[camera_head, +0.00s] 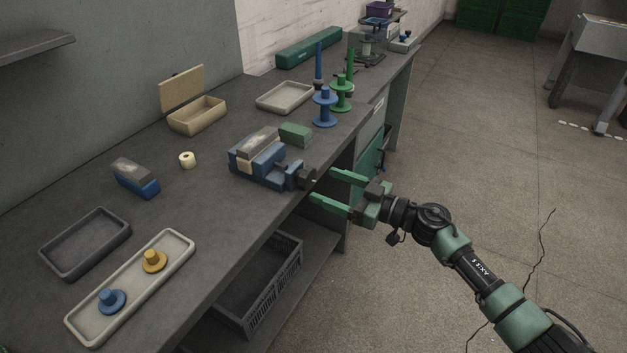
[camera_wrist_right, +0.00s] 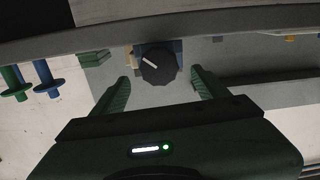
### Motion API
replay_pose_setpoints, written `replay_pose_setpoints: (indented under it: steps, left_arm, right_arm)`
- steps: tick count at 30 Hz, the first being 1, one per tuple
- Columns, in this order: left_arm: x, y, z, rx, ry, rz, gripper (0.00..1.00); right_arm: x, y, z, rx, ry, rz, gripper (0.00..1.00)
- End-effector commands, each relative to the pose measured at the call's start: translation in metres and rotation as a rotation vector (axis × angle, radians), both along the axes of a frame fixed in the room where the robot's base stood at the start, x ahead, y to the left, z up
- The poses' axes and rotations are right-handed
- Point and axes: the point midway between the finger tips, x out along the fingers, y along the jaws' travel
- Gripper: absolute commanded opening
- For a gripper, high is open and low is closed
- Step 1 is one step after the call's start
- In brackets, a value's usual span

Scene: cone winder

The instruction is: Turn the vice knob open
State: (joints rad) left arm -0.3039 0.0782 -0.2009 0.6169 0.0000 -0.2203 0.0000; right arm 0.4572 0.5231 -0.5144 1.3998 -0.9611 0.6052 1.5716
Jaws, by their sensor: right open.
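The blue vice (camera_head: 262,162) sits near the front edge of the bench, with a grey block and a tan piece between its jaws. Its dark knob (camera_head: 306,179) faces the aisle. In the right wrist view the round black knob (camera_wrist_right: 158,65), with a pale pointer line, lies ahead and between the fingers. My right gripper (camera_head: 333,188) is open, its two green fingers pointing at the knob from the aisle side. In the right wrist view the open fingers (camera_wrist_right: 160,92) look apart from the knob. My left gripper is not in view.
A green block (camera_head: 296,134) sits behind the vice. Blue (camera_head: 325,108) and green (camera_head: 341,95) spools stand farther along the bench. A pale tray (camera_head: 80,318) with two knobbed pieces lies at the near left. A crate (camera_head: 268,290) sits on the lower shelf. The aisle floor is clear.

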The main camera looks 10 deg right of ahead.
Motion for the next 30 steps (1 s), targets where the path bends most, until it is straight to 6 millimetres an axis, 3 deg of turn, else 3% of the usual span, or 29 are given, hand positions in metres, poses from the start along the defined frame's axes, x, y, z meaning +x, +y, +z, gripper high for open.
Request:
replay_pose_setpoints:
  steps: [9,19,20,26,27,30]
  left_arm:
    - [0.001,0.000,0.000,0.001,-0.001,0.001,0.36]
    - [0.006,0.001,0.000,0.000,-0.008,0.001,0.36]
    - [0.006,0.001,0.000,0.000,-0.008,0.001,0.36]
    - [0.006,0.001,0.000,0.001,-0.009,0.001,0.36]
    - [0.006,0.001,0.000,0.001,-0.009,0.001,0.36]
    - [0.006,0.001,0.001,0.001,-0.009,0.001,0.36]
  right_arm:
    - [0.026,0.035,0.000,0.002,0.000,-0.003,0.75]
    - [0.029,0.039,-0.001,0.001,0.001,-0.004,0.75]
    - [0.029,0.039,-0.001,0.001,0.001,-0.004,0.72]
    - [0.029,0.039,-0.001,0.001,0.001,-0.004,0.16]
    - [0.029,0.039,-0.001,0.001,0.001,-0.004,0.12]
    - [0.029,0.039,0.000,-0.005,-0.007,-0.004,0.12]
